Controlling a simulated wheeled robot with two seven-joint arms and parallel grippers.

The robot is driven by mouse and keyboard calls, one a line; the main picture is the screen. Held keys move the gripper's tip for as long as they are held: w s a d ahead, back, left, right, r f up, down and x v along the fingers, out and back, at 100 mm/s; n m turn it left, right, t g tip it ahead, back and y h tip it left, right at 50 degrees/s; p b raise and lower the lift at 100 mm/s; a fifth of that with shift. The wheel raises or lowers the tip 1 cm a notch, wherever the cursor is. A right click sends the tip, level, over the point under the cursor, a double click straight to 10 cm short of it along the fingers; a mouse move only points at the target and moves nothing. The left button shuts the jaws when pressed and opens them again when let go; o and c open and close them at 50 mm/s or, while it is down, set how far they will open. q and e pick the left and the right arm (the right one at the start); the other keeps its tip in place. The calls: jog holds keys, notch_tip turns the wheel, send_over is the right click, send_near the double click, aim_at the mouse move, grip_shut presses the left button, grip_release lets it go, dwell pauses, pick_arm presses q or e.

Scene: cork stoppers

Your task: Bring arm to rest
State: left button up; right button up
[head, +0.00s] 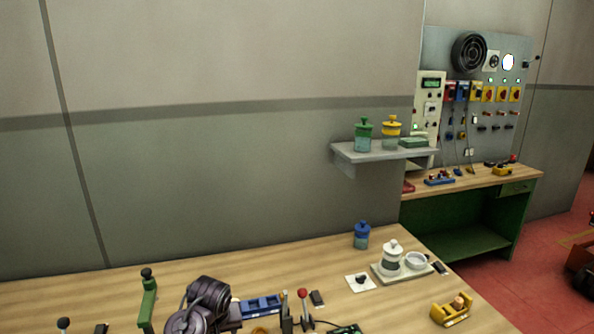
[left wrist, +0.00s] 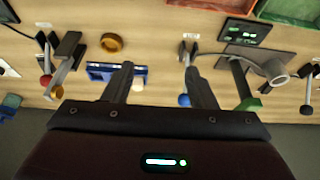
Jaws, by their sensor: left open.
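In the head view my dark left arm (head: 203,300) comes up from the bottom edge over the worktable (head: 200,268). I cannot make out its fingertips there. In the left wrist view my left gripper (left wrist: 160,84) has its two fingers wide apart, with nothing held between them. It is above the table, and a blue tray-like block (left wrist: 105,72) shows beyond the left finger. A lever with a blue knob (left wrist: 184,100) shows by the right finger. My right gripper is in neither view.
A blue-lidded jar (head: 361,236), a white jar (head: 391,258) on a tray and a yellow holder (head: 452,309) stand at the table's right. A green-lidded jar (head: 363,135) and a yellow-lidded jar (head: 391,133) sit on a wall shelf (head: 360,154). A green lever (head: 147,300) stands left of my arm.

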pick_arm(q)
jog(key=s+a+f+m+h, duration=0.15)
jog(key=s+m, duration=0.35)
jog(key=s, duration=2.5)
notch_tip(320, 180, down, 37)
jog(key=s+g+b, duration=0.2)
jog(key=b, duration=0.4)
jog(key=s+a+f+g+b, duration=0.1)
jog(key=s+a+f+b, duration=0.2)
jog(key=s+f, duration=1.6)
jog(key=shift+s+f+m+b, duration=0.2)
jog(key=shift+f+m+b, duration=0.25)
jog(key=shift+f, duration=0.3)
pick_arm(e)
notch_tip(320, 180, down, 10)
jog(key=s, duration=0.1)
